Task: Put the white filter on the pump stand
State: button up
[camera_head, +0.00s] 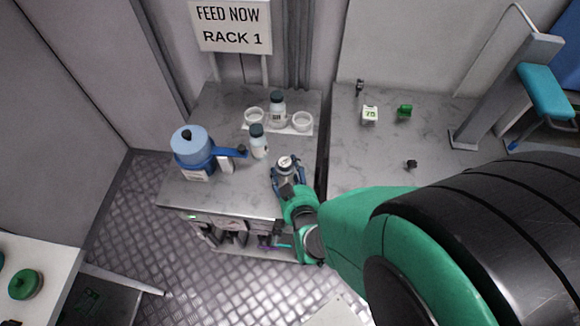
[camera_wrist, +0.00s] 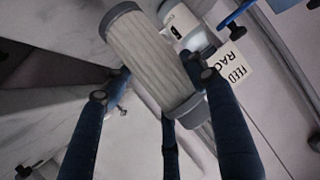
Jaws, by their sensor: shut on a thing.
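The white filter (camera_wrist: 150,58) is a pleated off-white cylinder with grey end caps. My gripper (camera_wrist: 163,70) is shut on it, with dark blue fingers around its lower part. In the head view my gripper (camera_head: 287,181) holds it above the front right of the left grey bench, and the filter's round top (camera_head: 286,162) shows above the fingers. I cannot tell which thing is the pump stand. A white holder (camera_head: 276,127) with two open rings stands at the back of that bench. A blue pot-like unit (camera_head: 194,150) with a lid and side handle stands at the left.
A dark-capped bottle (camera_head: 278,107) stands between the rings, and another bottle (camera_head: 258,142) stands in front of the holder. A rack sign (camera_head: 231,27) is behind. The right bench (camera_head: 400,150) carries small white, green and black items. A narrow gap separates the benches.

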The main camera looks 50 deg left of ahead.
jog(key=shift+w+a+f, duration=0.1)
jog(key=shift+w+a, duration=0.2)
jog(key=shift+a, duration=0.3)
jog(key=shift+w+a, duration=0.25)
jog(key=shift+a, duration=0.35)
jog(key=shift+f+b, duration=0.7)
jog(key=shift+f, duration=1.05)
jog(key=shift+f, duration=0.1)
jog(key=o, duration=1.3)
jog(key=p+v, duration=0.2)
jog(key=v, duration=1)
jog(key=shift+s, duration=0.1)
